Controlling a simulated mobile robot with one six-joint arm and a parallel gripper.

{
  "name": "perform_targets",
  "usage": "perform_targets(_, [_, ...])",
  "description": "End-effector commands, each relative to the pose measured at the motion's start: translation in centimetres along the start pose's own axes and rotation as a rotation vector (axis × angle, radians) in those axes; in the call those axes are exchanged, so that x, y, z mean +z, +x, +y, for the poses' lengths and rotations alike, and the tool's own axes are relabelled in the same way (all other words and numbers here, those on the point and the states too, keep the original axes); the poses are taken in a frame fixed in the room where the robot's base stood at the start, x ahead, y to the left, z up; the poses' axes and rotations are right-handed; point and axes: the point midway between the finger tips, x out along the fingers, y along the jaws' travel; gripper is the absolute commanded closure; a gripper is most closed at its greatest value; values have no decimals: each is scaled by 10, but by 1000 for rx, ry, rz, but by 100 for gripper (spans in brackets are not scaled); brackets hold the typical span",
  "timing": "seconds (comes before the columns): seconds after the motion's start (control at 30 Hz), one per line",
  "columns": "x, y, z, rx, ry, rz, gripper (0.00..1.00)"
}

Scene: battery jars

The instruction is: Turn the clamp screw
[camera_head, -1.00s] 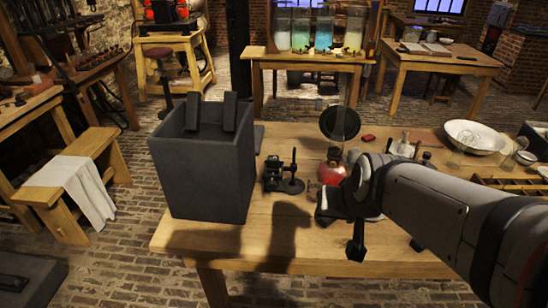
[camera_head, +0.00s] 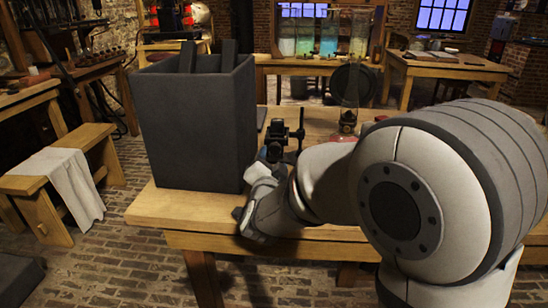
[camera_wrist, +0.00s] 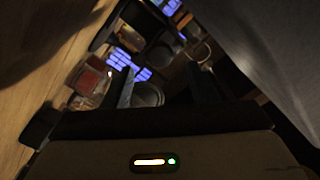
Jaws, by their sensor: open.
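A small black clamp-like device (camera_head: 281,136) stands on the wooden table just right of the large dark grey box. Its screw is too small to make out. My gripper (camera_wrist: 164,84) shows in the wrist view as two dark fingers, apart, with no held thing visible between them. In the head view its wrist is low beside the box's front right corner, close in front of the device. The fingertips are hidden there, and I cannot tell whether they touch the device. The wrist view is dark and tilted, and I cannot make out the screw in it.
The dark grey box (camera_head: 197,135), with two dark plates at its top, stands close to the left of my wrist. Its wall fills the right of the wrist view. The table front (camera_head: 170,207) is bare at left.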

Motion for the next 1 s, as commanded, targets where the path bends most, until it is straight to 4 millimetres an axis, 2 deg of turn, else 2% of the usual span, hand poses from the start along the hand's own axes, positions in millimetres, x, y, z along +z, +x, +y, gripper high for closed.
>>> perform_targets(0.3, [0,50,1,1,0,1,47])
perform_targets(0.43, [0,64,0,0,-1,0,47])
perform_targets(0.8, [0,71,-1,-1,-1,-3,47])
perform_targets(1.0, [0,70,-1,-1,-1,-3,63])
